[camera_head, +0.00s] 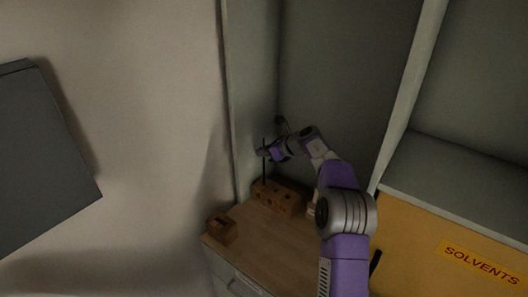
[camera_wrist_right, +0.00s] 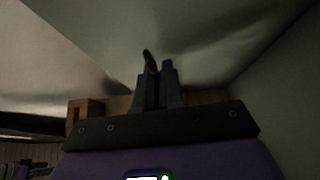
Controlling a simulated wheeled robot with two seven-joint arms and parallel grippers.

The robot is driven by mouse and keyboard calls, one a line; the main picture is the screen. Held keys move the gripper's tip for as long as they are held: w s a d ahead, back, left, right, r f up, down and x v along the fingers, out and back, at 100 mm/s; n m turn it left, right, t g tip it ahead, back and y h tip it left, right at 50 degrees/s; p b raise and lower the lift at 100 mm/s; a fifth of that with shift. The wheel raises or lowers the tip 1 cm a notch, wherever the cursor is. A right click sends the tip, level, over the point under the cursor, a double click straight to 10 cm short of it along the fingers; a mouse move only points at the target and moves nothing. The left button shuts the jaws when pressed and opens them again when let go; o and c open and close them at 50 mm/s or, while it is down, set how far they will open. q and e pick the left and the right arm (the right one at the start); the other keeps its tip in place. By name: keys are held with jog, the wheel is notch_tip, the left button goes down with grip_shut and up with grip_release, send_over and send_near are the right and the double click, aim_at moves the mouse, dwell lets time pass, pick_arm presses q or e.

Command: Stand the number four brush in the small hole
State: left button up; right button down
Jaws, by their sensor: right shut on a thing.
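A thin dark brush (camera_head: 264,168) stands about upright at the left end of a brown wooden block (camera_head: 283,198) on the wooden top. My right gripper (camera_head: 263,152) is shut on the brush, above the block. The brush's lower end meets the block's left end in the picture; I cannot tell whether it is in a hole or just above. The small hole and the number are too small to make out. In the right wrist view my fingers (camera_wrist_right: 158,72) are close together, with part of the block (camera_wrist_right: 206,96) behind them. My left gripper is out of view.
A small wooden box (camera_head: 221,229) stands near the left front edge of the wooden top (camera_head: 262,245). Grey walls (camera_head: 253,90) close in the left and back. A yellow front marked SOLVENTS (camera_head: 425,238) is at the right. The middle of the top is clear.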

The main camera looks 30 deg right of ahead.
jog(key=shift+f, duration=0.15)
jog(key=shift+f, duration=0.45)
jog(key=shift+f+b, duration=0.2)
jog(key=shift+b, duration=0.15)
jog(key=shift+f+b, duration=0.7)
jog(key=shift+f, duration=0.75)
jog(key=shift+f, duration=0.3)
jog(key=c, duration=1.2)
grip_release()
